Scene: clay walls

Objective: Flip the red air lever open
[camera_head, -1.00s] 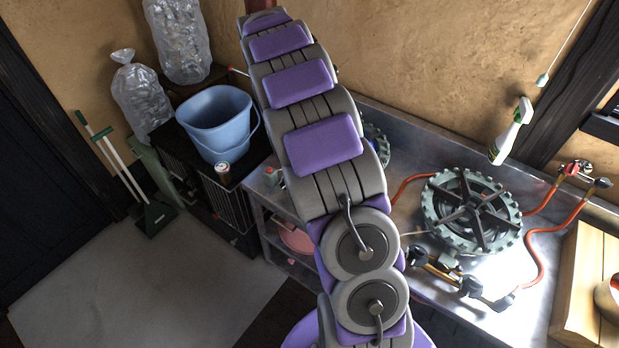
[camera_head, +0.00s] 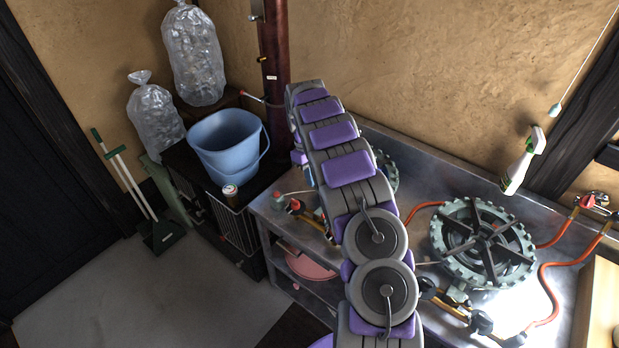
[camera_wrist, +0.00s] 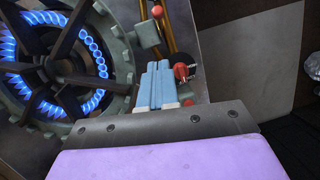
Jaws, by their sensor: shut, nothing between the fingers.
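In the wrist view, my gripper (camera_wrist: 157,68) is shut, its blue fingers together with nothing between them. A small red lever-like part (camera_wrist: 182,70) on a metal fitting sits just right of the fingers. I cannot tell whether they touch. A red knob (camera_wrist: 157,12) shows on the brass pipe beyond the fingertips, and another red piece (camera_wrist: 188,103) lies by the finger bases. The burner (camera_wrist: 112,55) at the left is lit with blue flames. In the head view, small red fittings (camera_head: 295,205) show at the counter's left end; my arm hides most of the gripper.
A second burner (camera_head: 483,243) with orange hoses (camera_head: 545,285) stands on the metal counter (camera_head: 400,215) at the right.

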